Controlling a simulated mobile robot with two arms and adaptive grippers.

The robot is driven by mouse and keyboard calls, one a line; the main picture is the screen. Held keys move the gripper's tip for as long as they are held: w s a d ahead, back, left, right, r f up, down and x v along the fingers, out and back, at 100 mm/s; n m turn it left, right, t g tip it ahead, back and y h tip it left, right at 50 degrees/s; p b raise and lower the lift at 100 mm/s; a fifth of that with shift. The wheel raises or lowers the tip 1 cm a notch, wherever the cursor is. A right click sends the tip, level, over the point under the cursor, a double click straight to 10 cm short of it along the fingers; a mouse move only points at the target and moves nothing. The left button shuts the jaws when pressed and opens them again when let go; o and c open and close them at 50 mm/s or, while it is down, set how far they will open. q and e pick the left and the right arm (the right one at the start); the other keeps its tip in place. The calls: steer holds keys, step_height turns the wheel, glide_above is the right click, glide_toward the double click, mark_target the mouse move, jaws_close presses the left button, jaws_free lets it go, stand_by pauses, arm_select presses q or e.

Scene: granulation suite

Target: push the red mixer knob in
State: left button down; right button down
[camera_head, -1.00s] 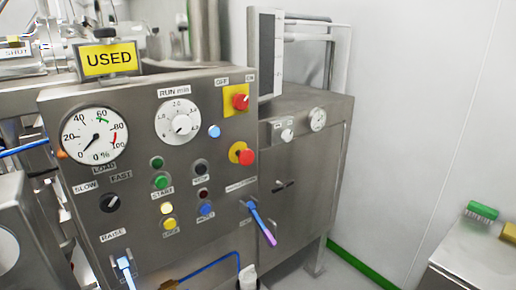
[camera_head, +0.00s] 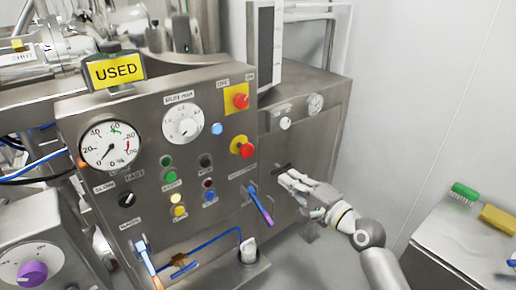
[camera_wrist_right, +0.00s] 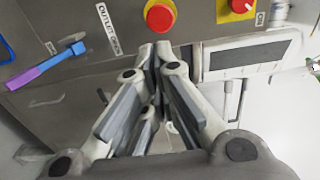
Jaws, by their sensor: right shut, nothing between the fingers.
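A red round knob (camera_head: 246,150) on a yellow round base stands out from the right side of the steel control panel (camera_head: 150,130). It also shows at the top of the right wrist view (camera_wrist_right: 160,16). Above it in the head view, a red switch (camera_head: 241,101) sits on a yellow plate marked OFF and ON. My right gripper (camera_head: 283,174) is shut and empty, to the right of and below the knob, apart from it in the head view. In the wrist view its fingertips lie just below the knob; the remaining distance is hard to tell. My left gripper is not in view.
A blue-and-purple lever (camera_head: 260,205) sticks out below the knob, left of my right gripper. A steel cabinet (camera_head: 330,120) stands behind the gripper. A side table (camera_head: 450,240) with a green brush (camera_head: 465,192) and a yellow block (camera_head: 497,219) is at the right.

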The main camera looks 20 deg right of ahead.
steer(key=shift+w+r, duration=0.1)
steer(key=shift+r, duration=0.1)
steer(key=p, duration=0.4)
glide_toward(252, 150)
steer(key=x, duration=0.6)
steer(key=shift+w, duration=0.15)
steer(key=shift+w+a, duration=0.2)
steer(key=shift+w, duration=0.3)
